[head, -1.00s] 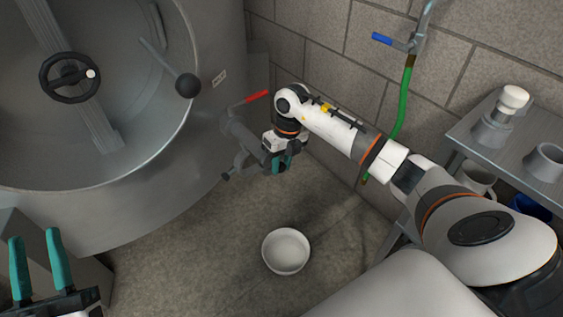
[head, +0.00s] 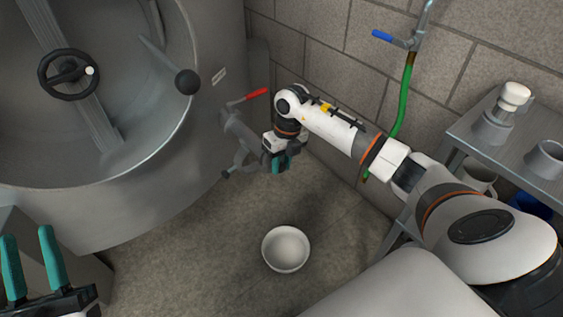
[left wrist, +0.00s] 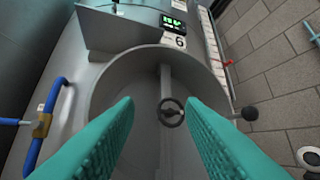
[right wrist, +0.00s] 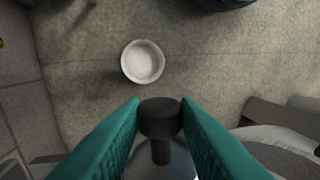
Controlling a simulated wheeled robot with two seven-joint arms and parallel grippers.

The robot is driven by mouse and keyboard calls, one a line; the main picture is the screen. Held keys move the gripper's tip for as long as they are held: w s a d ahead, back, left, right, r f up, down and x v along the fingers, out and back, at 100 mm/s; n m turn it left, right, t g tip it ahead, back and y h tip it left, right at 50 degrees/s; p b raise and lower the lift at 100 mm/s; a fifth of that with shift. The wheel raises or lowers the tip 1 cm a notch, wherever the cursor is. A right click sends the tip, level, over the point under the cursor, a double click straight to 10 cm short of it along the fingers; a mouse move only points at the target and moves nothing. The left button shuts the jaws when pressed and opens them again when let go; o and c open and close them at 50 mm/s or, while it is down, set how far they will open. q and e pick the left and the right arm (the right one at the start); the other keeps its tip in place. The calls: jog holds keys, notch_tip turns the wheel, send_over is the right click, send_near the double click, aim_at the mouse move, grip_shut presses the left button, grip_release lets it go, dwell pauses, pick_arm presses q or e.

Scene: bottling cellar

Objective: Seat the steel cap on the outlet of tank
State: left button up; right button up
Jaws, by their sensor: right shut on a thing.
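The big steel tank (head: 140,215) fills the left of the head view. Its outlet (head: 238,130), a grey pipe with a red-handled valve (head: 256,95), points from the tank's lower right side towards my right gripper (head: 281,163). That gripper is right at the outlet's free end, shut on a dark grey round piece with a stem, which I take to be the steel cap (right wrist: 160,117). Whether the cap touches the outlet is hidden by the gripper. My left gripper (head: 32,262) is open and empty at the lower left, with the tank's open hatch before it in its wrist view.
A white bowl (head: 286,249) stands on the floor below my right gripper. A steel shelf (head: 520,165) with cups is at the right. A green hose (head: 404,105) hangs on the brick wall. The floor around the bowl is clear.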

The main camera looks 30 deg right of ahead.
jog(key=o, duration=1.1)
jog(key=shift+r, duration=0.1)
jog(key=shift+d+r, duration=0.1)
jog(key=shift+r, duration=0.15)
jog(key=r, duration=0.1)
jog(key=r+p, duration=0.1)
jog(key=r, duration=0.3)
jog(key=shift+d+p, duration=0.35)
jog(key=shift+p, duration=0.05)
pick_arm(q)
notch_tip(320, 180, down, 12)
jog(key=w+a+g+y+p, duration=0.1)
jog(key=w+g+y, duration=0.1)
jog(key=g, duration=0.6)
jog(key=shift+w+r+g+y+p, duration=0.2)
jog(key=shift+g+y+p, duration=0.1)
jog(key=shift+g+y, duration=0.15)
pick_arm(e)
jog(key=shift+d+r, duration=0.15)
jog(key=shift+r, duration=0.9)
jog(key=shift+d+r, duration=0.2)
jog(key=shift+r, duration=0.8)
jog(key=shift+d+r, duration=0.15)
jog(key=shift+r, duration=0.9)
pick_arm(q)
jog(key=shift+a, duration=0.1)
